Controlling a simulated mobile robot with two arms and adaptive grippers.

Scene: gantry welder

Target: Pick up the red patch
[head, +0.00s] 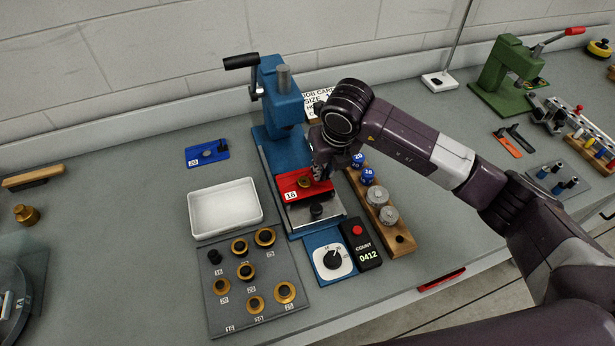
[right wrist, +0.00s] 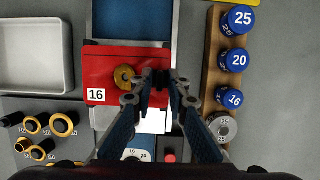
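The red patch (head: 300,187) is a flat red plate marked 16 with a brass ring on it. It lies on the bed of the blue press (head: 282,100). In the right wrist view the red patch (right wrist: 108,68) fills the upper middle, with the ring left of my fingers. My right gripper (right wrist: 157,85) is at the patch's right part, pointing down, with its dark fingertips close together. They hide what is between them, so I cannot tell whether they grip the patch. My left gripper is not in view.
A white tray (head: 225,222) and a grey board (head: 217,310) with several brass rings are left of the press. A wooden rack (head: 353,178) with blue and metal weights stands close on the right. A dial (head: 333,259) and counter (head: 362,247) are in front.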

